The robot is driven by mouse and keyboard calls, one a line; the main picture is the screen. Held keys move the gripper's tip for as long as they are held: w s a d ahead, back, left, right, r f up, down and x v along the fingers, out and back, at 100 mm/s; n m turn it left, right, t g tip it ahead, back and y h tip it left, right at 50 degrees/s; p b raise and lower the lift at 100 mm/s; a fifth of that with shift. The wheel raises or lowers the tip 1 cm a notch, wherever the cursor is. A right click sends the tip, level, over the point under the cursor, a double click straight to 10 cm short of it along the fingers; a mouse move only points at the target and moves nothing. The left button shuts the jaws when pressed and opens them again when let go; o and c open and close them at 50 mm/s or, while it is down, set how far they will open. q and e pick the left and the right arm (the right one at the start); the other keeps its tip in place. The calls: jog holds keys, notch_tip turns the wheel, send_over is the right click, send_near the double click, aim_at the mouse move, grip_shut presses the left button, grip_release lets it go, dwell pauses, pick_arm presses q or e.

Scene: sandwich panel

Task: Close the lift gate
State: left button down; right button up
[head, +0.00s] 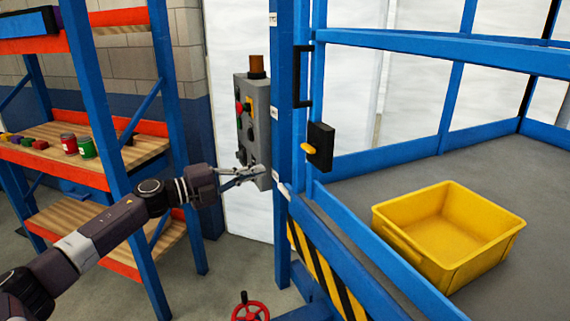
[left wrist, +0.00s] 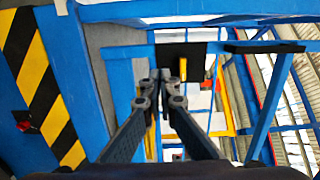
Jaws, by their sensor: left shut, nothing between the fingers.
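The lift's blue frame and gate rails (head: 440,53) stand at the right of the head view; I cannot tell from it how far the gate is open. A black upright handle (head: 297,76) is on the blue post. Below it is a black latch box (head: 320,146) with a yellow knob (head: 308,149). The black box also shows in the left wrist view (left wrist: 172,50), beyond the fingertips. My left gripper (head: 252,172) is shut and empty, left of the post, in front of the lower part of the grey control box. My right gripper is out of view.
The grey control box (head: 257,130) carries coloured buttons and an orange beacon. A yellow bin (head: 450,235) stands on the lift's grey floor. A blue and orange shelf (head: 100,130) with cans is at left. A red handwheel (head: 250,310) is low in front.

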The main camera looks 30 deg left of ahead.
pick_arm(q)
jog(key=p+x, duration=0.3)
jog(key=x, duration=0.6)
jog(key=shift+p, duration=0.35)
